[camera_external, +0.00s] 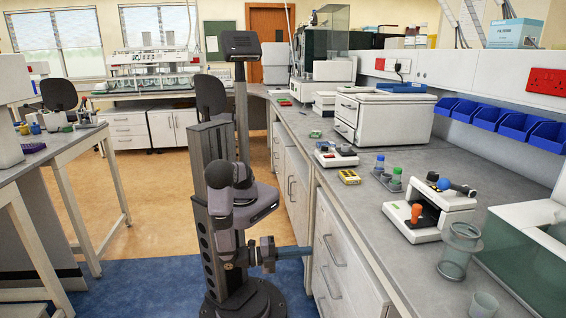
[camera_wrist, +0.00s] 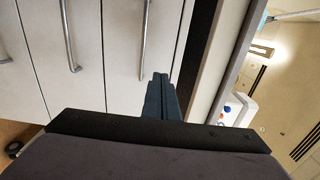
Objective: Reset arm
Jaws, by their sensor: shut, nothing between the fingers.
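My gripper (camera_external: 300,251) is low beside the bench in the external view, level with the cabinet fronts and below the worktop. Its blue fingers point right toward the white drawers (camera_external: 338,262). In the wrist view my gripper (camera_wrist: 160,77) is shut, with the two fingers together and nothing between them. The fingertips are close to the cabinet fronts (camera_wrist: 122,70); I cannot tell whether they touch. My arm is folded down near its column.
The grey worktop (camera_external: 395,185) is to the right. Drawer handles (camera_external: 331,252) jut out near the gripper. Floor is open to the left.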

